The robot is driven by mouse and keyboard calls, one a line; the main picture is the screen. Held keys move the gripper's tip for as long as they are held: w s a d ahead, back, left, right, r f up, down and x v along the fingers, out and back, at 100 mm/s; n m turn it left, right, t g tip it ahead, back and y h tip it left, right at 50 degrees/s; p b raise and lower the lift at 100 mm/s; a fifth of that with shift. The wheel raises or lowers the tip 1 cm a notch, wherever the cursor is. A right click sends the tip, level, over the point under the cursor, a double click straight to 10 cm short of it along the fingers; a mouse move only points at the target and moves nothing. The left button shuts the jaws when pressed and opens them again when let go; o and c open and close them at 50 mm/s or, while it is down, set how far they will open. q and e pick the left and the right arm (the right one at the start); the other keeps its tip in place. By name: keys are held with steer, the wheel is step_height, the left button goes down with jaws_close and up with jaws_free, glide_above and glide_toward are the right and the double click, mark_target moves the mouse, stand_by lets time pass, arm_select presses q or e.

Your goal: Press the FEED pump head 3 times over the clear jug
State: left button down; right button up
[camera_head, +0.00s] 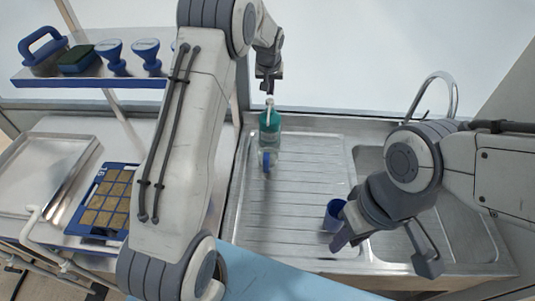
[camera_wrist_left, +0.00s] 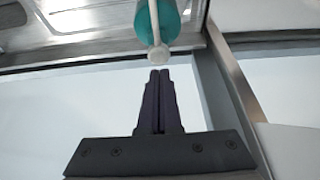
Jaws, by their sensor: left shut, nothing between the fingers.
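The teal pump bottle (camera_head: 270,124) stands upright at the back of the ribbed steel drainboard. Its white pump head (camera_head: 269,101) is just below my left gripper (camera_head: 268,92), which is shut and empty. In the left wrist view the shut fingertips (camera_wrist_left: 159,72) point at the round white end of the pump head (camera_wrist_left: 158,56), with the teal bottle (camera_wrist_left: 170,18) behind; I cannot tell whether they touch. A blue handle (camera_head: 266,160) in front of the bottle seems to belong to the clear jug, whose body is hard to make out. My right gripper (camera_head: 384,252) is open over the sink's front edge.
A blue cup (camera_head: 333,214) stands near my right gripper. The sink (camera_head: 385,165) and curved tap (camera_head: 453,95) are at right. A seed tray (camera_head: 83,216) lies at left. Blue funnels (camera_head: 146,55) stand on a shelf (camera_head: 90,82). The drainboard's middle is clear.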

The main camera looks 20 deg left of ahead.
arm_select(q)
step_height(320, 180, up, 6)
steer(key=p, duration=0.3)
steer(key=shift+f, duration=0.25)
